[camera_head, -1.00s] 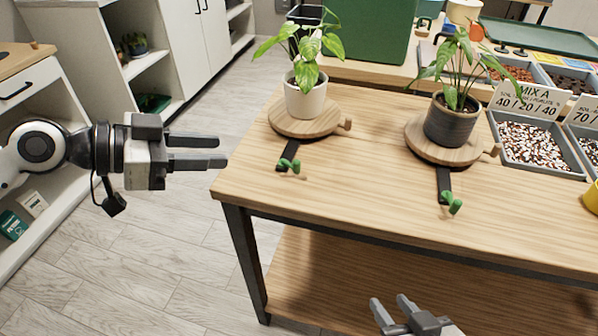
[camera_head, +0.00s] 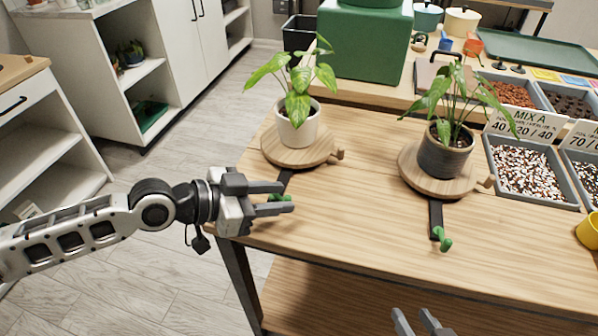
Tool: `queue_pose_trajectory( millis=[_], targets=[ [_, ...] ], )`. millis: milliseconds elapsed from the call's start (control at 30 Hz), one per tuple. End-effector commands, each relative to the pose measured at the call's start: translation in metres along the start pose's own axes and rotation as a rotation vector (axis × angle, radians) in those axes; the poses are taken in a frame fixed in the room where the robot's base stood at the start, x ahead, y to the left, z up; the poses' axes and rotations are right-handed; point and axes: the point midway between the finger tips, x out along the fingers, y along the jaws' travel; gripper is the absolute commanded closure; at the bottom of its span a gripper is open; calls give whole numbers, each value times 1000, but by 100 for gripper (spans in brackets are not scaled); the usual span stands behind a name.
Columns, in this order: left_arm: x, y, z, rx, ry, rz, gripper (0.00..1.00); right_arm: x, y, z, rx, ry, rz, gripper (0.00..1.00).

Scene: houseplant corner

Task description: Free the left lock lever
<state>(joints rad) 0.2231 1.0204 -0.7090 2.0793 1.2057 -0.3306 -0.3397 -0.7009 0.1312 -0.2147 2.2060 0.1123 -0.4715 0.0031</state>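The left lock lever is a black bar with a green knob (camera_head: 279,197), in front of the left wooden turntable (camera_head: 299,156) that bears a white pot (camera_head: 298,130). My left gripper (camera_head: 290,198) is over the table's left front corner with its fingers apart, at the lever's green knob. It partly hides the lever; I cannot tell whether the fingers touch it. The right lock lever (camera_head: 436,220), also black with a green knob, sticks out from the right turntable (camera_head: 437,180) with a dark pot (camera_head: 444,155). My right gripper (camera_head: 416,318) is at the bottom edge, fingers apart and empty.
The wooden table (camera_head: 350,215) is bare between and in front of the turntables. A gray bin of mix (camera_head: 531,172) stands at the right, with a yellow cup (camera_head: 589,230) at the right edge. A green box (camera_head: 363,45) stands behind.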

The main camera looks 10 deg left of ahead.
Motion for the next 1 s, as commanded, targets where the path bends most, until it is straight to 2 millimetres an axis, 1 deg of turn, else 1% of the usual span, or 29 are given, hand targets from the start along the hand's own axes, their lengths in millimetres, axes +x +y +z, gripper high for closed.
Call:
queue_pose_trajectory(
  millis=[33,200,567,600,667,700,867,1000],
  targets=[
    [5,3,-2,-6,1,1,66,-3,0,-4,2,-4,1,64],
    [18,6,3,-3,-1,-3,66,-2,1,-2,-4,-13,6,64],
    [22,7,5,-1,-2,-5,66,1,3,-2,-10,-12,9,64],
    [22,7,5,-1,-2,-5,77,1,3,-2,-10,-12,9,64],
    [22,7,5,-1,-2,-5,94,1,3,-2,-10,-12,9,64],
    [22,7,5,-1,-2,-5,100,1,3,-2,-10,-13,9,64],
    [22,7,4,-2,-2,-6,100,-1,3,-3,-11,-13,9,64],
    [21,6,-2,-14,-1,-31,100,-10,1,-17,-24,-17,16,64]
  ],
)
